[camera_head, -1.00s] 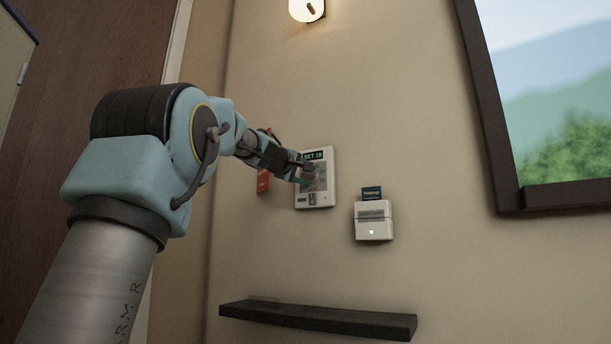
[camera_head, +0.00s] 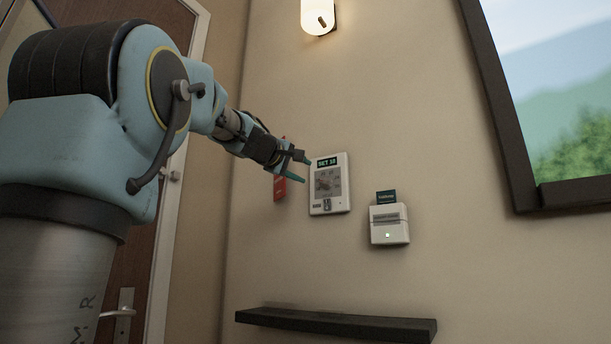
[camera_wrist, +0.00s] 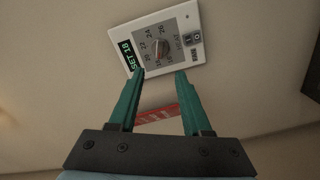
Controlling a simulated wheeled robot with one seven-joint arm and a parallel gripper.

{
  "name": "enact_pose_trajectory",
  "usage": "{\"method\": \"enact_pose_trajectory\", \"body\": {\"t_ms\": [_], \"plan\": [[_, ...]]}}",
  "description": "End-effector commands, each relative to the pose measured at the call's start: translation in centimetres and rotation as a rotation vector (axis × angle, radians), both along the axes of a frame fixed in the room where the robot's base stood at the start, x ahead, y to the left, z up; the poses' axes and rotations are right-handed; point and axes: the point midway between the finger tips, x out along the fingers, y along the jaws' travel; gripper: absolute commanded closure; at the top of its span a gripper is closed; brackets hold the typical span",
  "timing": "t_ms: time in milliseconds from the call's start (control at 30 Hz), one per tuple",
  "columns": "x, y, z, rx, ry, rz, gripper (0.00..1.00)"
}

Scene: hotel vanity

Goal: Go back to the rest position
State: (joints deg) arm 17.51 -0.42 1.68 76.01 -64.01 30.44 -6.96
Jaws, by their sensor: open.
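My gripper (camera_head: 300,169) is open and empty, with two green fingers, in front of the wall just left of the thermostat. The white thermostat (camera_head: 343,190) is on the wall with a lit display reading SET 18. In the wrist view the thermostat (camera_wrist: 186,22) lies beyond my fingertips, with its dial and numbers showing. My open gripper also shows in the wrist view (camera_wrist: 160,75), its fingers apart with nothing between them touching.
A red tag (camera_head: 280,187) hangs on the wall behind my gripper. A white card holder (camera_head: 389,232) with a dark card is to the right. A dark shelf (camera_head: 335,325) juts out below.

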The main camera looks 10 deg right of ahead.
Motion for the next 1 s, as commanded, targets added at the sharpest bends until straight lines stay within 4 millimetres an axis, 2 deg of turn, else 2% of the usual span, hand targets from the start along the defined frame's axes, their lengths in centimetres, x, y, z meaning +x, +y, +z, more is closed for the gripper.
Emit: {"method": "enact_pose_trajectory", "body": {"t_ms": [467,567,667,767,800,867,1000], "plan": [[0.0,0.0,0.0,0.000,0.000,-0.001,0.51],[0.3,0.1,-0.9,0.015,0.011,0.005,0.51],[1.3,0.6,-4.2,0.073,0.046,0.025,0.51],[2.5,1.6,-10.0,0.178,0.107,0.053,0.51],[2.9,2.2,-12.9,0.230,0.137,0.065,0.51],[3.2,3.3,-17.2,0.311,0.180,0.079,0.51],[2.6,6.0,-27.1,0.502,0.283,0.089,0.51]]}}
